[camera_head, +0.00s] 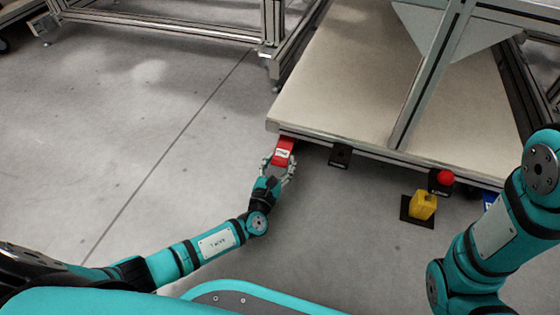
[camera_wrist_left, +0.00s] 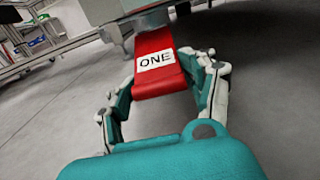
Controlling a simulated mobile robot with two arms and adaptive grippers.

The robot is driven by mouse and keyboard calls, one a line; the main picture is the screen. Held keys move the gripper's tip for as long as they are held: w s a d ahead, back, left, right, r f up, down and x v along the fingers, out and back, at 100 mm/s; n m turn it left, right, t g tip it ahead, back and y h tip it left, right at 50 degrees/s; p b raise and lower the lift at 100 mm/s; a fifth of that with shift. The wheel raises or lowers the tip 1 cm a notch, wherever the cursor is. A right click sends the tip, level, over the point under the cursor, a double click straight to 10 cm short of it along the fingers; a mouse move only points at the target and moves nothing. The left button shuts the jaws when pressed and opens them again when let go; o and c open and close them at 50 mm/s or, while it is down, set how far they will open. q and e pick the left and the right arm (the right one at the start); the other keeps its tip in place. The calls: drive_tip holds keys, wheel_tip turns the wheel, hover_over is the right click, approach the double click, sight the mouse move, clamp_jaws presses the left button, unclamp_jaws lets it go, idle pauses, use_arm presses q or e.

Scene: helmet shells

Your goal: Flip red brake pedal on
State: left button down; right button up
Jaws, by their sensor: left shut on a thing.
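The red brake pedal (camera_head: 284,149) sticks out from the lower front edge of the cart or platform. In the left wrist view the red pedal (camera_wrist_left: 157,78) carries a white label reading "ONE". My left gripper (camera_head: 280,162) is at the pedal, its fingers on either side of it. In the left wrist view the left gripper (camera_wrist_left: 165,92) has its fingertips at the pedal's two side edges, shut on it. My right arm shows at the right of the head view, but its gripper is out of view.
The platform (camera_head: 340,75) has a wide beige deck and a metal frame post. A black pedal (camera_head: 340,156), a red knob (camera_head: 445,177) and a yellow block (camera_head: 423,204) are along its front edge to the right. Grey floor is clear at left.

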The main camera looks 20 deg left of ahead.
use_arm(q)
drive_tip(key=shift+s+f, duration=0.25)
drive_tip(key=shift+f, duration=0.25)
drive_tip(key=c, duration=0.7)
unclamp_jaws()
drive_tip(key=shift+f, duration=0.1)
drive_tip(key=o, duration=0.4)
drive_tip(key=shift+w+r, duration=0.15)
drive_tip(key=shift+r, duration=0.15)
drive_tip(key=shift+c, duration=0.2)
drive_tip(key=s, duration=1.2)
drive_tip(key=shift+a, duration=0.2)
